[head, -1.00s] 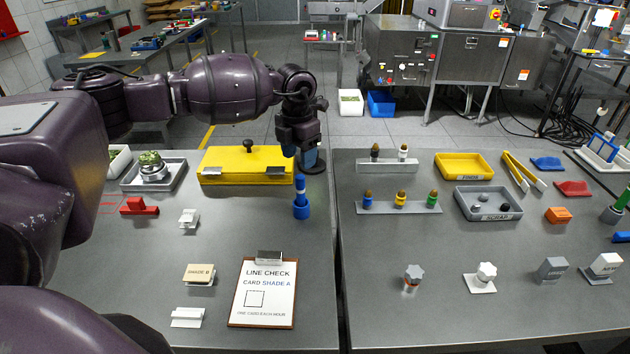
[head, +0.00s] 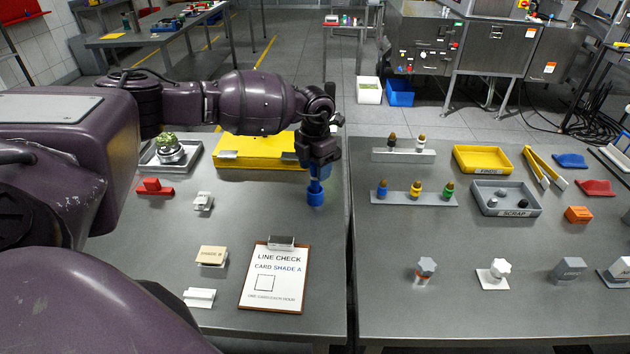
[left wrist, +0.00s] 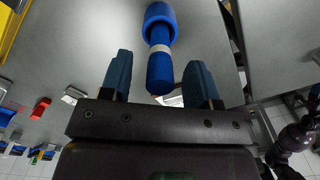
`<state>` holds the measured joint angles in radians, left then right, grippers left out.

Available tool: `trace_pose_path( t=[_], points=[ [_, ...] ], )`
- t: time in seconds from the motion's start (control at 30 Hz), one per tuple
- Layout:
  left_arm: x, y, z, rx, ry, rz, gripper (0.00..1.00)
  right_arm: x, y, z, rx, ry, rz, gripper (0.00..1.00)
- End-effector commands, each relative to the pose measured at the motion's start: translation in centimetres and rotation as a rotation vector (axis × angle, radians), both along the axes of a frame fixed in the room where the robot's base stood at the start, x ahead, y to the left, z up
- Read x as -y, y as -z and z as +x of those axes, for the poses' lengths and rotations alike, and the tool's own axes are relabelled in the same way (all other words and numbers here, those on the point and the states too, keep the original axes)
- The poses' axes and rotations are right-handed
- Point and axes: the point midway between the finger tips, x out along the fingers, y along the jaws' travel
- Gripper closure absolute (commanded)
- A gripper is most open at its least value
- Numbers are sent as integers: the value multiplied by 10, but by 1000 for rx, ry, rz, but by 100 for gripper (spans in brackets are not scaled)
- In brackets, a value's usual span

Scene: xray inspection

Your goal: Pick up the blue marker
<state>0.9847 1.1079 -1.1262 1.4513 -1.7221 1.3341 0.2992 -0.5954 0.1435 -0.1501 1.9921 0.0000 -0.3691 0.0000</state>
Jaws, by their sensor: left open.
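The blue marker (head: 315,187) stands upright in a round blue base near the right edge of the left table. In the left wrist view the marker (left wrist: 160,70) shows a white band, and its near end reaches between the two fingers. My left gripper (head: 321,170) is at the upper part of the marker in the head view and partly hides it. In the left wrist view my left gripper (left wrist: 160,85) is open, one blue finger on each side of the marker with gaps showing.
A yellow box (head: 258,150) lies just left of the marker. A clipboard (head: 274,278), a Shade B card (head: 211,255) and a red block (head: 154,188) lie on the left table. A gap separates it from the right table, which holds trays and knobs.

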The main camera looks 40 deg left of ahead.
Motion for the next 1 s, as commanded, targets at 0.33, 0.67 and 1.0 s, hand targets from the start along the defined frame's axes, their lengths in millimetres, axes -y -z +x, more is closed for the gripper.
trace_pose_path(
  t=[0.33,0.67,1.0],
  points=[
    [0,20,0,1,-1,-1,44,0,-1,1,5,0,0,13],
    [0,20,0,1,0,-1,87,1,7,-8,-19,4,0,13],
    [0,19,0,2,0,-1,100,1,6,-7,-17,4,0,13]
  ],
)
